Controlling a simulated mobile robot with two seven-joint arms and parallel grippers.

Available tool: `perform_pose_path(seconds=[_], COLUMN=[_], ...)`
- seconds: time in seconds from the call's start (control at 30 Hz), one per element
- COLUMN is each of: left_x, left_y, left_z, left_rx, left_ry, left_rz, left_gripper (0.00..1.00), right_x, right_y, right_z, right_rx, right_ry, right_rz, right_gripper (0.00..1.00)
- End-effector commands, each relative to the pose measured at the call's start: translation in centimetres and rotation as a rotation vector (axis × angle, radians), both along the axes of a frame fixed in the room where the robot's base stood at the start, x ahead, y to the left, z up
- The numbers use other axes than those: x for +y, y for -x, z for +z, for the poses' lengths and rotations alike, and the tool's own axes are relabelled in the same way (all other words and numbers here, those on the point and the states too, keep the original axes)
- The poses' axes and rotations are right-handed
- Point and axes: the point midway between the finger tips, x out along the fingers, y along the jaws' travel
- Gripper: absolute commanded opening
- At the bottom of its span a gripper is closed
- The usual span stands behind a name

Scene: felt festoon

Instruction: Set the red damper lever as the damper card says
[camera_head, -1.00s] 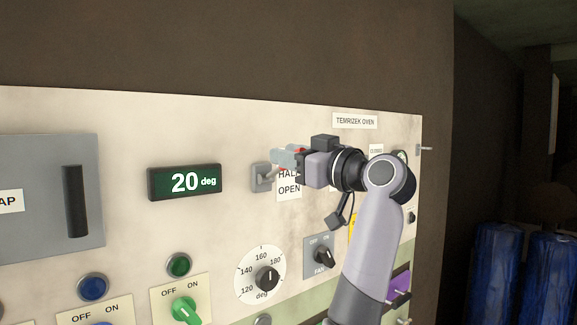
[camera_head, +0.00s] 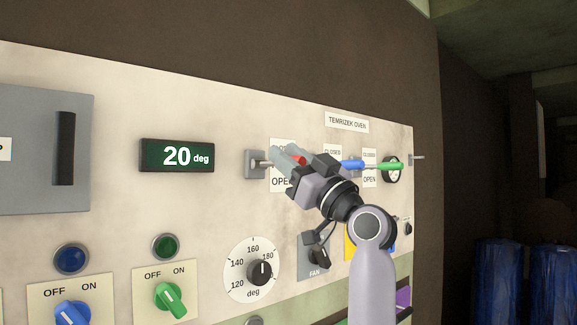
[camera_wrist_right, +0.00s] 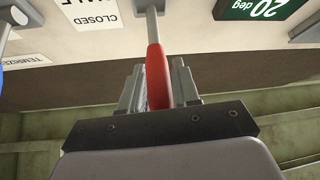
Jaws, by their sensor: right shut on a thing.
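The red damper lever (camera_head: 299,161) shows as a small red patch at my right gripper (camera_head: 283,157). The lever's grey stem leaves its wall mount (camera_head: 254,164) roughly level. In the right wrist view the red handle (camera_wrist_right: 157,75) lies between the two fingers of my right gripper (camera_wrist_right: 158,88), which is shut on it. The lever's scale label (camera_head: 281,182) is mostly hidden by the gripper, with OPEN showing below. Upside down in the wrist view, the label (camera_wrist_right: 97,18) shows CLOSED and part of HALF. I cannot make out a damper card. My left gripper is out of view.
A blue lever (camera_head: 350,165) and a green lever (camera_head: 390,166) stick out level just right of my gripper. Below are a temperature dial (camera_head: 252,270), a fan switch (camera_head: 316,255) and ON/OFF knobs. A display (camera_head: 177,156) reads 20 deg.

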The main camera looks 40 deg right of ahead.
Motion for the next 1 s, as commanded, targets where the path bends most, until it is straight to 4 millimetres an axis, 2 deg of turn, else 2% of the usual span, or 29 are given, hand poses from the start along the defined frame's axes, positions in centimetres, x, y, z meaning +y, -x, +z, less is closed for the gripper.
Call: perform_pose_path(seconds=[0.47,0.5,0.53,0.87,1.0], left_x=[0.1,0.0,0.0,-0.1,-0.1], left_y=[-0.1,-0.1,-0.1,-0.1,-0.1], left_z=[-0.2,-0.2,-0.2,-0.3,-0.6], left_rx=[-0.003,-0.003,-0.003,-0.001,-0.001], left_ry=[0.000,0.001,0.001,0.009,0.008], left_rz=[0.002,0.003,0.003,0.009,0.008], left_gripper=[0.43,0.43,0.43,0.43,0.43], right_x=[0.1,0.1,0.1,0.0,-0.3], right_y=[0.0,0.0,0.0,0.1,1.0], right_z=[-0.2,-0.2,-0.2,-0.3,-1.0], right_rx=[-0.007,-0.007,-0.008,-0.009,-0.010], right_ry=[0.001,0.002,0.002,0.000,0.001], right_rz=[0.002,0.001,0.001,0.000,-0.002], right_gripper=[0.00,0.41,0.50,0.52,0.52])
